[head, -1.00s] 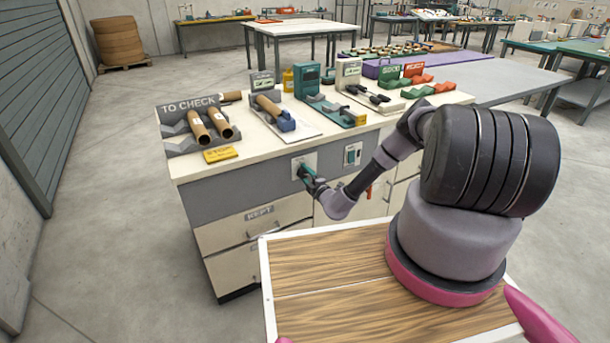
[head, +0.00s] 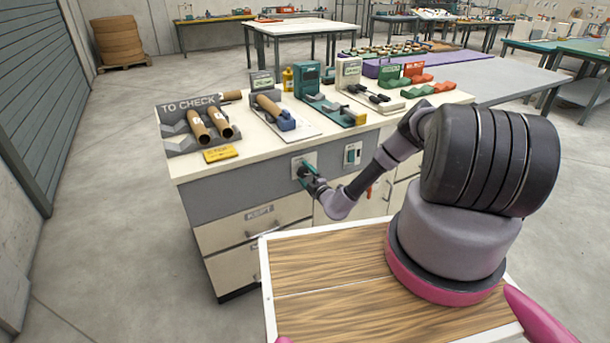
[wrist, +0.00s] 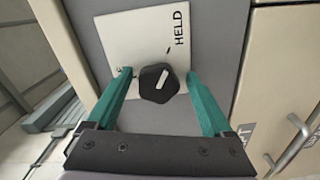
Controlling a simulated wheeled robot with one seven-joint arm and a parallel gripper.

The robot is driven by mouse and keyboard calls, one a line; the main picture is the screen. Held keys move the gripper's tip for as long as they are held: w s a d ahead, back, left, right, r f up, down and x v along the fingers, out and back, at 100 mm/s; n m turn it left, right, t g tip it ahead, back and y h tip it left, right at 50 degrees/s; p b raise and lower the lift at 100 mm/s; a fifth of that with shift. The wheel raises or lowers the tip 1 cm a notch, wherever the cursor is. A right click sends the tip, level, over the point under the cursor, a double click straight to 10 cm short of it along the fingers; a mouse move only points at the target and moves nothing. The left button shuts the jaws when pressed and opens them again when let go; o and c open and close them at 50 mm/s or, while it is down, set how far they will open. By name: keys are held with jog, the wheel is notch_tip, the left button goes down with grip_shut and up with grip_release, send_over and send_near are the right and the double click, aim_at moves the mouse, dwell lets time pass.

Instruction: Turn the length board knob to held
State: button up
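The length board knob (wrist: 159,83) is a black six-sided knob with a white pointer mark, on a pale plate (wrist: 128,35) on the cabinet front. The mark slants up and to the right in the wrist view. The word HELD and a short dark tick are printed above and to the right of the knob. My gripper (wrist: 158,74) has its teal fingers on either side of the knob, with a small gap visible on each side. In the head view my gripper (head: 304,172) is at the plate (head: 311,158), and the knob is mostly hidden there.
A second plate with a green switch (head: 351,155) is to the right. The KEPT drawer (head: 258,221) and its handle are below. The worktop (head: 270,150) above holds a TO CHECK rack with cardboard tubes (head: 208,125), a yellow block (head: 220,154) and several devices.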

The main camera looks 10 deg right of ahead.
jog(key=v, duration=1)
jog(key=shift+s+d, duration=0.15)
jog(key=shift+s, duration=0.2)
jog(key=shift+r, duration=0.15)
